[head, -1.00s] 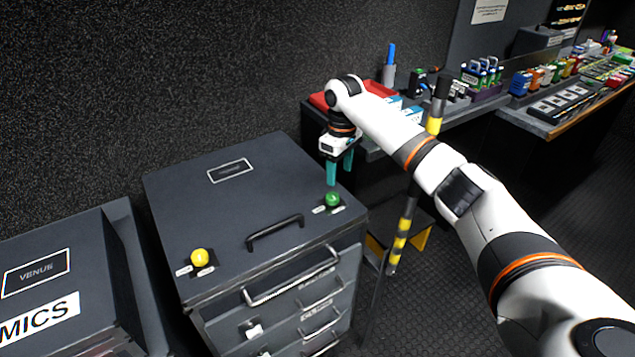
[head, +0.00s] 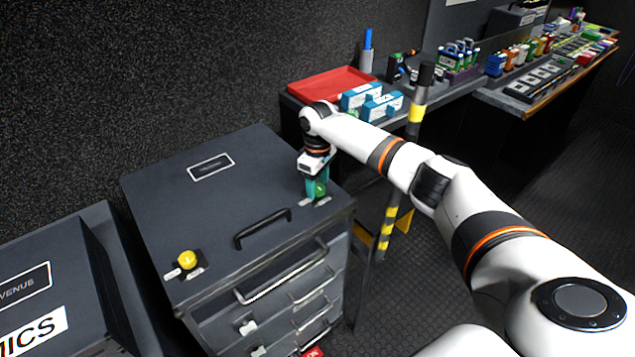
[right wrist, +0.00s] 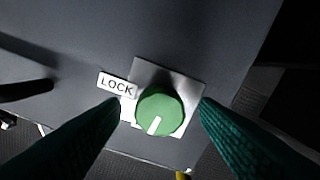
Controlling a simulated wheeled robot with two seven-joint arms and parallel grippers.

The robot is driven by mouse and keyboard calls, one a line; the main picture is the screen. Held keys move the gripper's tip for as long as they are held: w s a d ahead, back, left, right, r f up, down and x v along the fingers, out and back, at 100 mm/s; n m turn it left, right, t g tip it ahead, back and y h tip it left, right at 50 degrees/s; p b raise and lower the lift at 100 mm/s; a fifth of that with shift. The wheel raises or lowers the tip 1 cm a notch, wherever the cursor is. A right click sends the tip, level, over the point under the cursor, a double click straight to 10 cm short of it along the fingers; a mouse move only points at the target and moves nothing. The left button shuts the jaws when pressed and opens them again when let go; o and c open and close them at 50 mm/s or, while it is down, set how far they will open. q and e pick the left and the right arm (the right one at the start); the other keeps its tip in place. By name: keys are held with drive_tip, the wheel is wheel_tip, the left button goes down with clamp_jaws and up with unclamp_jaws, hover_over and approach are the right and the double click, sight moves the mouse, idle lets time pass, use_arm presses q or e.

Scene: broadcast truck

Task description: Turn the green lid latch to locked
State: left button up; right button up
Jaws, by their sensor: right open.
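The green lid latch (head: 319,188) is a round knob on the near right corner of the dark case lid (head: 215,215). In the right wrist view the green latch (right wrist: 160,112) sits on a square metal plate, its white pointer line aimed toward the bottom and slightly left. A white LOCK label (right wrist: 117,85) lies to its upper left. My right gripper (head: 316,192) is above the latch, pointing down. Its teal fingers (right wrist: 160,112) are open on either side of the knob, with a gap visible on both sides. My left gripper is not in view.
A black lid handle (head: 262,228) and a yellow knob (head: 187,260) are on the same lid. A black-and-yellow striped post (head: 405,150) stands right of the case. A red tray (head: 330,85) and blue boxes (head: 380,107) sit on the bench behind.

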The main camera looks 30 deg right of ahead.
drive_tip(key=shift+f, duration=0.3)
